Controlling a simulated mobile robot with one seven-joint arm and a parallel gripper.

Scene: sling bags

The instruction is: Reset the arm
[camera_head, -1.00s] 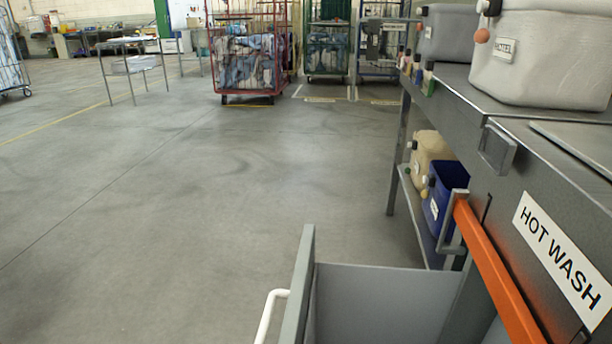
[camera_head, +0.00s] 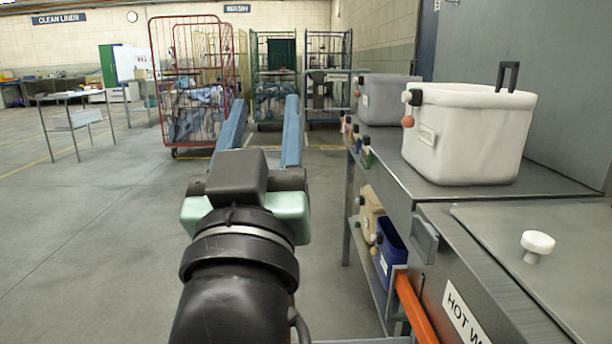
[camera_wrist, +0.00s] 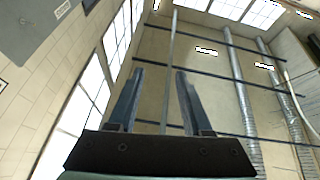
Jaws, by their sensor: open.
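My gripper (camera_head: 260,125) is in the lower middle of the head view, its two blue fingers spread apart and pointing away over the open floor. Nothing is between the fingers. In the wrist view my gripper (camera_wrist: 157,95) shows the same two separate fingers, with walls, windows and ceiling pipes behind them. The fingers touch nothing. My gripper is left of the metal bench and apart from it.
A white bag (camera_head: 465,135) and a grey bag (camera_head: 385,100) stand on the bench (camera_head: 560,180) at right. Beige and blue bags (camera_head: 390,250) sit on its lower shelf. A red cage trolley (camera_head: 160,100) stands ahead. The floor (camera_head: 70,250) at left is clear.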

